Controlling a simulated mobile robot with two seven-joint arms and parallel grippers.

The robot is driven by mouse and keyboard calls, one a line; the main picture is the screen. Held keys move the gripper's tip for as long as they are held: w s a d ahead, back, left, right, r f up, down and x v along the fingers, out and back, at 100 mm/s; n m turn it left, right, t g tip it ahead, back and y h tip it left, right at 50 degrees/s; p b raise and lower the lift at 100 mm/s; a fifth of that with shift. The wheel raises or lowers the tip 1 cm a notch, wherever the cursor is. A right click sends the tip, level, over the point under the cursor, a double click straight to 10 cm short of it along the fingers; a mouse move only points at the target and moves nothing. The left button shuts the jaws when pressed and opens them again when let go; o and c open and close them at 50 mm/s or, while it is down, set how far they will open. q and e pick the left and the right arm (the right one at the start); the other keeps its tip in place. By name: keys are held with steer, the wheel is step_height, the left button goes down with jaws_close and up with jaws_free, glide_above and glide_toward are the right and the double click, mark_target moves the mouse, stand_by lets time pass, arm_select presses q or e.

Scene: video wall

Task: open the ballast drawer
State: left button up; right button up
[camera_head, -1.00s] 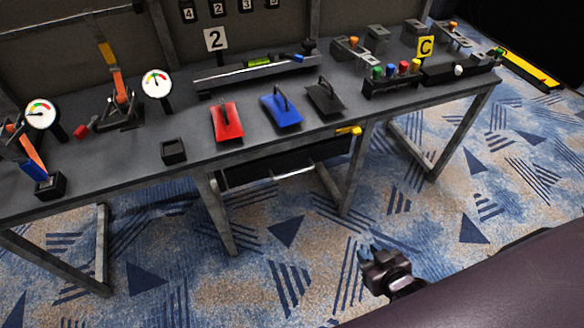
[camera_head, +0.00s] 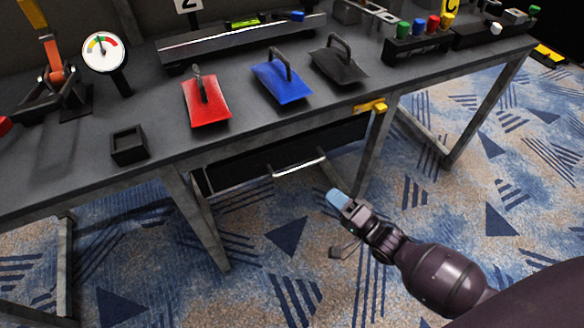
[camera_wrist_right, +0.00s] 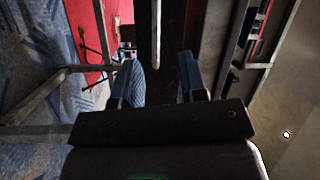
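The ballast drawer (camera_head: 235,172) is a dark front under the table, with a pale metal bar handle (camera_head: 299,167) along it. It looks shut. My right gripper (camera_head: 337,198) is in front of the table, below and to the right of the handle, and apart from it. In the right wrist view its two fingers (camera_wrist_right: 158,85) stand wide apart with nothing between them. A pale bar, apparently the handle (camera_wrist_right: 155,35), shows beyond the fingers, roughly in line with the gap. My left gripper is not in view.
A yellow latch-like piece (camera_head: 370,106) sits on the table edge above the drawer's right end. Table legs (camera_head: 197,220) stand on both sides of the drawer. Red (camera_head: 206,103), blue (camera_head: 281,82) and black (camera_head: 338,62) handled plates lie on the table. The carpet in front is clear.

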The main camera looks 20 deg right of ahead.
mark_target(299, 168)
steer(key=shift+m+t+y, duration=0.4)
steer(key=shift+m+y, duration=0.1)
steer(key=shift+m, duration=0.2)
steer(key=b+x, duration=0.1)
steer(key=x, duration=0.3)
steer(key=f+b+x, duration=0.1)
steer(key=x, duration=0.3)
steer(key=w+d+b+x, duration=0.1)
steer(key=x, duration=0.4)
steer(key=shift+d+f, duration=0.1)
steer(key=shift+f, duration=0.25)
steer(key=shift+c, duration=0.3)
jaws_close()
steer(key=shift+s, duration=0.1)
